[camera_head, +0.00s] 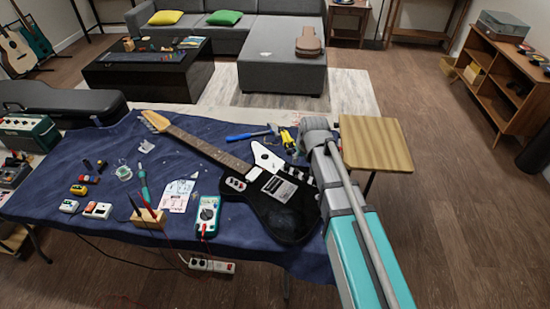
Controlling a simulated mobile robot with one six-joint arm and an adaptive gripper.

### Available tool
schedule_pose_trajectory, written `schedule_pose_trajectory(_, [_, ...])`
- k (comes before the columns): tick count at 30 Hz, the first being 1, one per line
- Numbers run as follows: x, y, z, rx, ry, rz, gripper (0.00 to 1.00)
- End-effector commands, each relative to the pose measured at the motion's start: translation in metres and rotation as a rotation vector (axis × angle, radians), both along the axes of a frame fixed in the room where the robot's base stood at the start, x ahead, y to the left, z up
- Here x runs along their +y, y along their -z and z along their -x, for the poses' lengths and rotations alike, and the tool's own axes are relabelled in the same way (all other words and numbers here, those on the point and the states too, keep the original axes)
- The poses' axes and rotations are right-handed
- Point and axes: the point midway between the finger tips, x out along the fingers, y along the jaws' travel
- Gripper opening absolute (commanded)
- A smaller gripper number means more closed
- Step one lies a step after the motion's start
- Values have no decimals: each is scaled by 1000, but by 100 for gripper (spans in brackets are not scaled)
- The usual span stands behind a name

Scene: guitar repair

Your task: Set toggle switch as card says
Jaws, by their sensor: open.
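A black electric guitar (285,217) lies on the blue cloth of the workbench, its neck (205,150) pointing to the upper left. A white pickguard area (266,158) shows on its upper body. White sheets with markings (177,196) lie left of the guitar, also unreadable. I cannot make out the toggle switch or its position. My arm rises from the lower right beside the guitar and covers its right edge. My gripper does not show.
A multimeter (207,214), a wooden holder with red-handled tools (149,216) and several small pedals (97,210) are on the blue cloth (45,200). A blue-handled tool (247,134) lies behind the guitar. A wooden side table (375,145) stands right; floor beyond is clear.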

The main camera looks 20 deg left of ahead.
Motion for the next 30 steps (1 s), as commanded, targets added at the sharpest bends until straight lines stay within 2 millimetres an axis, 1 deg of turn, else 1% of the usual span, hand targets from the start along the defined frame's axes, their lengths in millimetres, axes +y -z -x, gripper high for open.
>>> schedule_pose_trajectory(1, [21, -10, -3, -13, -30, -7, 46])
schedule_pose_trajectory(3, [41, -16, -3, -29, -60, -16, 46])
schedule_pose_trajectory(6, [62, -21, -2, -45, -93, -25, 46])
schedule_pose_trajectory(9, [74, -23, -2, -54, -110, -30, 46])
schedule_pose_trajectory(13, [79, -24, -1, -58, -119, -33, 46])
schedule_pose_trajectory(23, [79, -23, 0, -57, -118, -33, 46])
schedule_pose_trajectory(30, [81, -17, -2, -58, -119, -33, 46])
